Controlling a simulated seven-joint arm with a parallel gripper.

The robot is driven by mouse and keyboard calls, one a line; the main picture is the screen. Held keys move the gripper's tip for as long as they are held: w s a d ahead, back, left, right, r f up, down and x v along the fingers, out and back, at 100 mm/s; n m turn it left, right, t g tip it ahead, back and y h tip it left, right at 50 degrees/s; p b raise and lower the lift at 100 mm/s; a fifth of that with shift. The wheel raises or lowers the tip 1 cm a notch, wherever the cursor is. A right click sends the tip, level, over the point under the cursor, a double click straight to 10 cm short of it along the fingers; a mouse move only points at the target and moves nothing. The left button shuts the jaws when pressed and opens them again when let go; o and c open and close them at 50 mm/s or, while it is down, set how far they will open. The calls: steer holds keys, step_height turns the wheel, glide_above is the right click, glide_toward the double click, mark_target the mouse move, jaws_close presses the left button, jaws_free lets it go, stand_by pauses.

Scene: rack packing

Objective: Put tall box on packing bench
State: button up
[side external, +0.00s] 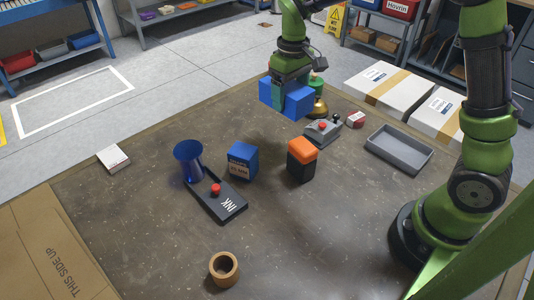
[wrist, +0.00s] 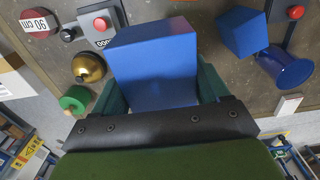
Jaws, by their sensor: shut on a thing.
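My gripper (side external: 283,97) is shut on a blue box (side external: 298,103) and holds it above the far part of the brown bench top (side external: 130,200). In the wrist view the blue box (wrist: 155,65) sits between both teal fingers, with its flat face towards the camera. I take this to be the tall box; its full height is hard to judge. A gap shows between the box and the bench in the side view. The finger covers the middle of the box there.
A blue cube (side external: 242,160), orange-black box (side external: 302,160), blue cup (side external: 188,160), grey tray (side external: 399,149) and wooden ring (side external: 224,268) stand on the bench.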

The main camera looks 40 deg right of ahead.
steer(key=w+a+f, duration=0.2)
steer(key=w, duration=0.4)
steer(key=w+a+f, duration=0.1)
steer(key=w+f, duration=0.1)
steer(key=w, duration=0.4)
step_height(320, 180, down, 9)
steer(key=shift+s+f, duration=0.1)
steer(key=shift+s, duration=0.05)
steer(key=shift+f, duration=0.15)
steer(key=o, duration=1.4)
